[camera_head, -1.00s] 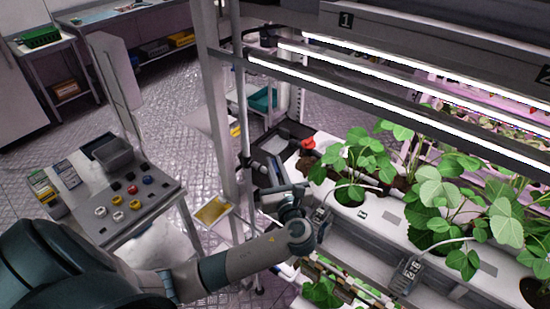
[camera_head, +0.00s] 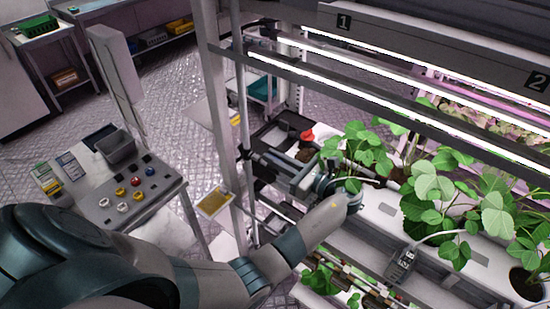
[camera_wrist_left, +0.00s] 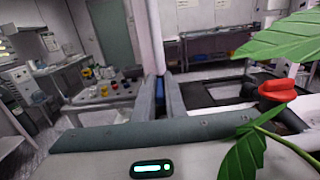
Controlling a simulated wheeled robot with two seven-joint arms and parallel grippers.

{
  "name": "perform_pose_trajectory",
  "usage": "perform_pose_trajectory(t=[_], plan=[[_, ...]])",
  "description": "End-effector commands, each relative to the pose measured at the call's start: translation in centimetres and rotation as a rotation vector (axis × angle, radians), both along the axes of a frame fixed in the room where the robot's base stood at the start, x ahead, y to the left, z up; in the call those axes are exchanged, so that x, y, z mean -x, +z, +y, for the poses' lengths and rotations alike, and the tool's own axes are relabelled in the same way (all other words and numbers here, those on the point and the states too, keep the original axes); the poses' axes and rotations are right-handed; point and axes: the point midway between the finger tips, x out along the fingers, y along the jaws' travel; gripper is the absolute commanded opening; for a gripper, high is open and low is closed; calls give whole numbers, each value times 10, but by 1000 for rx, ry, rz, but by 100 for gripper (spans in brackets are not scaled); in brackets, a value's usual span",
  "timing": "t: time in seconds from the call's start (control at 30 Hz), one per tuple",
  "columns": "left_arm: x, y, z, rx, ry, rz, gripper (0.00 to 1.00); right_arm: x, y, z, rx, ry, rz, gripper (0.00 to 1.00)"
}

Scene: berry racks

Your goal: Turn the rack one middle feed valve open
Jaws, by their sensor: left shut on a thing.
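My left gripper (camera_head: 258,160) reaches in from the right, pointing left, with its fingertips at the slim upright pipe (camera_head: 243,110) on the left end of rack one. In the left wrist view its fingers (camera_wrist_left: 160,92) are closed on a small dark blue part (camera_wrist_left: 159,73), which seems to be the handle of the middle feed valve. The fingers hide most of it, so how far it is turned cannot be told. A red knob-like part (camera_head: 306,135) sits behind the gripper; it also shows at the right of the left wrist view (camera_wrist_left: 277,90). My right gripper is out of view.
Strawberry plants (camera_head: 435,190) in a white trough (camera_head: 375,212) stand close to my wrist, with leaves (camera_wrist_left: 275,45) near the wrist camera. Lit bars (camera_head: 350,88) cross above. A grey cart (camera_head: 150,205) with coloured knobs stands left.

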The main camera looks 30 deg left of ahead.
Motion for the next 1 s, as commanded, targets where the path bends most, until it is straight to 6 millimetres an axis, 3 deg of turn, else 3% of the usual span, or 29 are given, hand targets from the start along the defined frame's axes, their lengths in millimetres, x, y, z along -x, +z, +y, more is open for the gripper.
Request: perform_pose_trajectory(t=[0.4,0.43,0.5,1.0], plan=[[-1,1,1,-2,8,-3,0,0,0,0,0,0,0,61],[-1,1,1,-1,8,-3,18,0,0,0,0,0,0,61],[-1,1,1,-1,8,-3,30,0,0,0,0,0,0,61],[-5,8,7,-1,7,-2,30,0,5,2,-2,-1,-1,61]])
